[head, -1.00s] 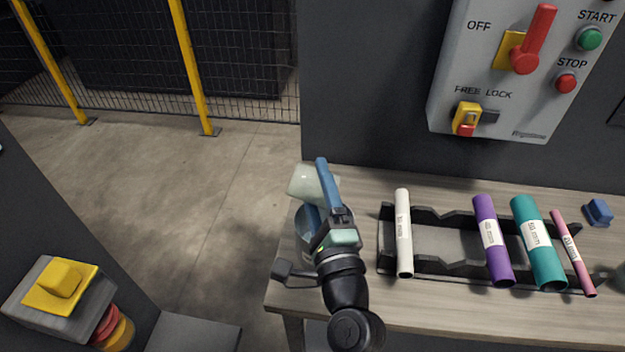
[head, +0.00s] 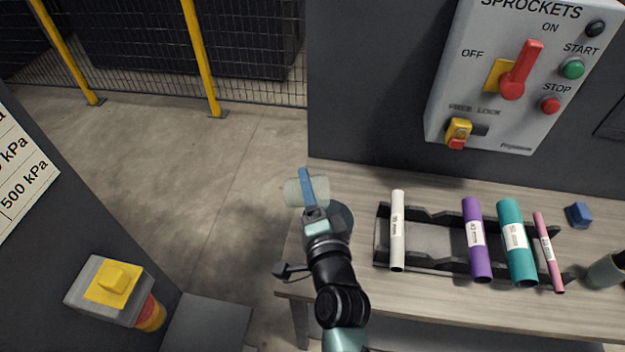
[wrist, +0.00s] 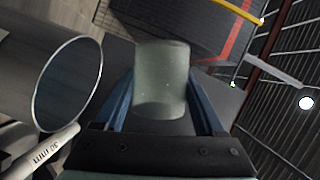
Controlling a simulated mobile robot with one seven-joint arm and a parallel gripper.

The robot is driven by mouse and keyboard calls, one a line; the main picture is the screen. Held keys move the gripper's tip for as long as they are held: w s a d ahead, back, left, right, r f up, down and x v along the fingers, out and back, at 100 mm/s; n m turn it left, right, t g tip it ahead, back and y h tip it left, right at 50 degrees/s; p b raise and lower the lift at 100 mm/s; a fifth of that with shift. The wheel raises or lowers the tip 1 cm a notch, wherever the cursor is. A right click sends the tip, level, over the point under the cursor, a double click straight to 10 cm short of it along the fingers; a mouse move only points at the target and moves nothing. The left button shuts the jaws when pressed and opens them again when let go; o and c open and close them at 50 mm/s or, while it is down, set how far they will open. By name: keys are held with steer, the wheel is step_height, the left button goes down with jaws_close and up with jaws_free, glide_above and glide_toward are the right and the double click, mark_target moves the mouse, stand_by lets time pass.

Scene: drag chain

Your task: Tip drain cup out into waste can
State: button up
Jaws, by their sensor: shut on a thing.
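The drain cup (head: 292,192), pale greenish and translucent, is held between the blue fingers of my gripper (head: 307,185). In the head view it lies tilted on its side above the left end of the bench. In the wrist view the cup (wrist: 162,78) sits between both fingers (wrist: 162,108). I cannot make out any contents. The grey round waste can (head: 343,216) is at the bench's left end, largely hidden behind my gripper. In the wrist view its wide rim (wrist: 67,84) shows left of the cup, apart from it.
A black rack (head: 430,265) holds white (head: 397,230), purple (head: 476,238), teal (head: 516,242) and pink (head: 548,252) rolls. A blue block (head: 578,216) and a grey-green container (head: 605,271) are at the right. The control panel (head: 500,75) is on the wall behind.

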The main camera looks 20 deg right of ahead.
steer(key=shift+w+a+r+n+g+h+p, duration=0.2)
steer(key=shift+n+p, duration=0.3)
steer(key=shift+p, duration=0.75)
steer(key=shift+s+d+r+n+g+h+p, duration=0.1)
steer(key=shift+n+g+p, duration=0.3)
steer(key=shift+p, duration=0.85)
steer(key=shift+w+a+r+n+g+h+p, duration=0.15)
steer(key=shift+n+p, duration=0.45)
steer(key=shift+p, duration=0.65)
steer(key=shift+s+p, duration=0.1)
steer(key=shift+p, duration=0.7)
